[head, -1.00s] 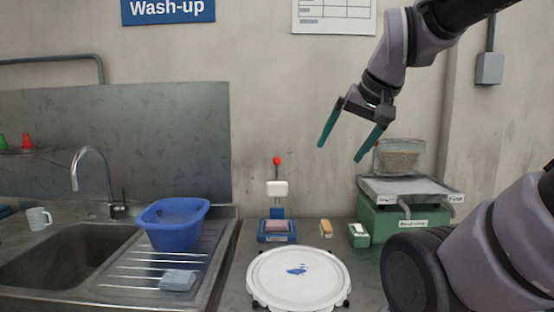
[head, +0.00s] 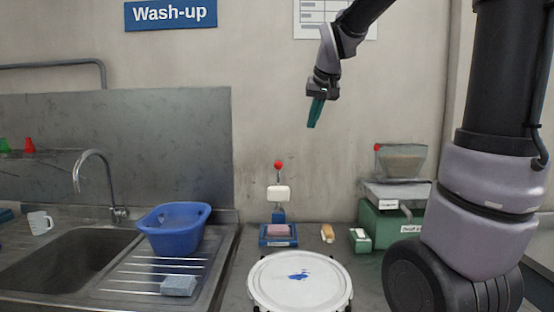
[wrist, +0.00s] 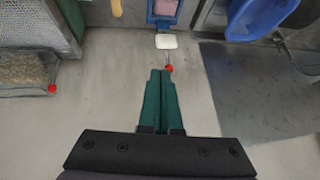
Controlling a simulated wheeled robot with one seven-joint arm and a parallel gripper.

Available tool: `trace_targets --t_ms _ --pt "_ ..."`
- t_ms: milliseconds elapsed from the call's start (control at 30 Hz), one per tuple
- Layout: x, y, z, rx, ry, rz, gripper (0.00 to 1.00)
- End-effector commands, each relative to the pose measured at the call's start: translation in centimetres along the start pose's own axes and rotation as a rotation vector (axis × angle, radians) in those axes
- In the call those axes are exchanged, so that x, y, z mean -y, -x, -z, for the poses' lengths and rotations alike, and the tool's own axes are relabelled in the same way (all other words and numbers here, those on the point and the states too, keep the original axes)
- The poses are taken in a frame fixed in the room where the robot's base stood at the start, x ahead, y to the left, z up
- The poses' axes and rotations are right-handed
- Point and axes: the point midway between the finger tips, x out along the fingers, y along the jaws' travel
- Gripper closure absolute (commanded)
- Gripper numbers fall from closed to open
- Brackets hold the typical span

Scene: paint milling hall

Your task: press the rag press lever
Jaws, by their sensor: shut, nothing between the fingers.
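The rag press (head: 278,212) stands at the back of the counter, with a blue base holding a pink rag (head: 278,229) and a white pad (head: 278,192) above it. Its lever stands upright and ends in a red ball (head: 278,165). In the wrist view the red ball (wrist: 169,68) shows just beyond my fingertips, beside the white pad (wrist: 166,41). My gripper (head: 312,125) is shut and empty, fingers pointing down, above and right of the red ball in the head view. In the wrist view my gripper (wrist: 160,73) has its green fingers together. I see no clear contact with the lever.
A white round lid (head: 300,282) with a blue smear lies in front of the press. A blue basin (head: 174,230) stands left by the sink.

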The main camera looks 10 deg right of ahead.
Motion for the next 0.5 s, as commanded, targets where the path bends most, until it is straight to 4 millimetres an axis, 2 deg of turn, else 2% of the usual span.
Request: trace_targets --t_ms 33,200,500 --pt "0.4 -1.3 1.3 0.002 0.018 -0.007 1.00" --pt "1.6 -5.5 5.5 -0.006 0.080 -0.028 1.00" --pt "4.2 -14.2 11.3 -0.023 0.193 -0.061 1.00"
